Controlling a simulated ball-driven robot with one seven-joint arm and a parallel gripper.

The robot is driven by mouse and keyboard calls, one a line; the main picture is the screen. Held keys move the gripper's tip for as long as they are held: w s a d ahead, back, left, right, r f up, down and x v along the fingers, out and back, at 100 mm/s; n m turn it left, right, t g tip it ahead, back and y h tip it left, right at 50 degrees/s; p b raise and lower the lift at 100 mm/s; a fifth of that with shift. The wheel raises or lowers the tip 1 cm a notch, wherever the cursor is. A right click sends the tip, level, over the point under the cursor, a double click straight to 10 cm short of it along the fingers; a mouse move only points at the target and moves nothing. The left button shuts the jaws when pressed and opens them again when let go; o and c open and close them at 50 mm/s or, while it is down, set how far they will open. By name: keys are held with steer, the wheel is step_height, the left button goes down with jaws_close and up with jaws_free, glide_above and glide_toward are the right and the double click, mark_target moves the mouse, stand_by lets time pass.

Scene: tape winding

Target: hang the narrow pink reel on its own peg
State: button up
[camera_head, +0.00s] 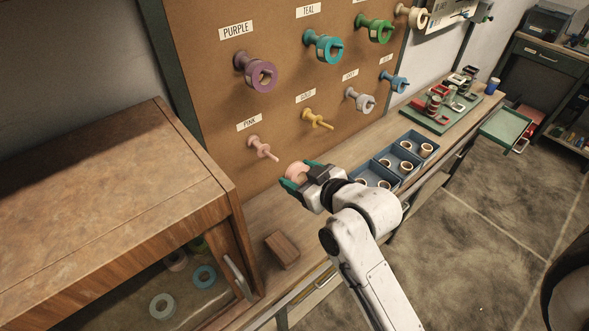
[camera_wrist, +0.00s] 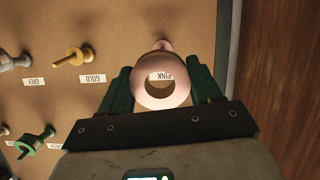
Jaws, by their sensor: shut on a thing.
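My gripper (camera_head: 297,184) is shut on the pink reel (camera_head: 298,169), with a green finger on each side of it. In the wrist view the reel (camera_wrist: 164,104) faces the camera, its hole open, between the fingers of my gripper (camera_wrist: 164,92). The pink peg (camera_head: 262,148) is bare and sticks out of the board under the PINK label, up and left of the reel in the head view. In the wrist view a bit of the pink peg (camera_wrist: 162,45) shows past the reel's edge. The reel is apart from the peg in the head view.
The brown pegboard (camera_head: 225,95) holds the purple reel (camera_head: 260,75), teal reel (camera_head: 325,47) and a bare gold peg (camera_head: 317,121). A wooden cabinet (camera_head: 110,190) stands at the left. A wooden block (camera_head: 282,249) and blue bins (camera_head: 400,155) sit on the bench.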

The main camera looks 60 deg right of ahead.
mark_target(270, 157)
steer(key=shift+w+r+b+x, duration=0.2)
steer(key=shift+b+x, duration=0.55)
steer(key=shift+x, duration=1.25)
steer(key=shift+w+r+b+x, duration=0.1)
steer(key=shift+r+b+x, duration=0.4)
steer(key=shift+x, duration=1.45)
steer(key=shift+w+r+b+x, duration=0.1)
steer(key=shift+b+x, duration=0.85)
steer(key=shift+x, duration=1.05)
steer(key=shift+a+f, duration=0.1)
steer(key=o, duration=1.1)
steer(key=b+v, duration=0.1)
steer(key=v, duration=1)
